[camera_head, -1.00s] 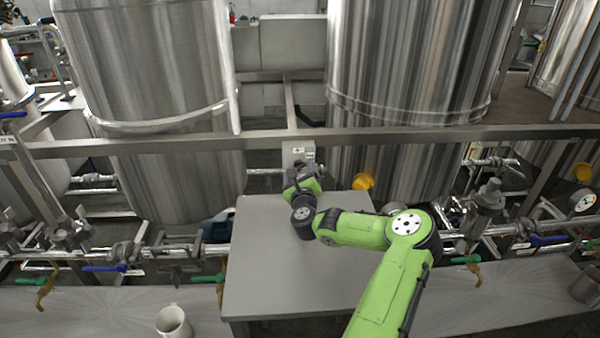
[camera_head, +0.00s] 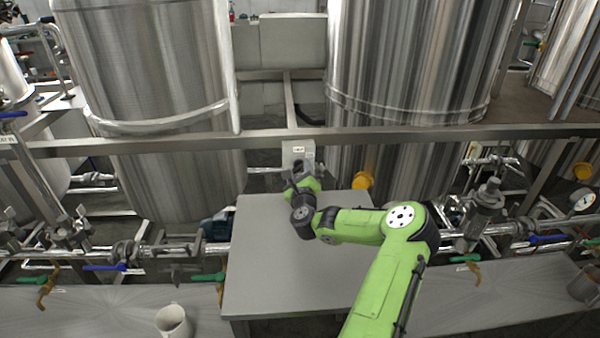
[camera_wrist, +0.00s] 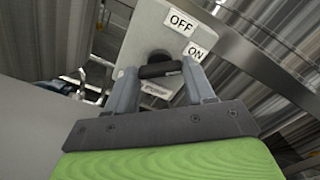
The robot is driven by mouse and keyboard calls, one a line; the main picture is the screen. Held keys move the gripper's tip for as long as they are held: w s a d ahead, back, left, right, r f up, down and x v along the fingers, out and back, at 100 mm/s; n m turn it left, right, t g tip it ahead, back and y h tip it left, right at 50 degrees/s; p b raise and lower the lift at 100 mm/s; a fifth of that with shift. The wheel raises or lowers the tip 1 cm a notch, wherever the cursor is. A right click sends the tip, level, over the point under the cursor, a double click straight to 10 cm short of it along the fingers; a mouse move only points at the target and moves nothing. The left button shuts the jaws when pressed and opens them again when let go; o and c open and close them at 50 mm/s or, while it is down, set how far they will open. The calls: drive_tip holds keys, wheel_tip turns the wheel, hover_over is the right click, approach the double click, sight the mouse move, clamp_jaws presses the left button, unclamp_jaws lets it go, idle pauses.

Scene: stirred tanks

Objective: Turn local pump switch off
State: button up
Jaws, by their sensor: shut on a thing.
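The local pump switch is a grey box (camera_head: 298,153) on the frame between the two big tanks, above the far edge of the grey table. In the wrist view the box (camera_wrist: 140,51) carries an OFF label (camera_wrist: 181,22) and an ON label (camera_wrist: 196,50). Its black knob (camera_wrist: 160,68) lies between my two fingers. My gripper (camera_wrist: 161,77) is shut on the knob, which reaches toward the ON label side. In the head view my gripper (camera_head: 298,172) is at the box's lower front, and the knob is hidden there.
A grey table (camera_head: 290,285) stands below my arm, with its top clear. Pipes with blue (camera_head: 103,268) and green handles run on both sides. A metal rail (camera_head: 400,135) crosses above.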

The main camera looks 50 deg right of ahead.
drive_tip(key=n, duration=0.5)
drive_tip(key=shift+p, duration=0.35)
drive_tip(key=n, duration=0.5)
drive_tip(key=shift+n, duration=0.3)
drive_tip(key=o, duration=1)
drive_tip(key=shift+o, duration=0.2)
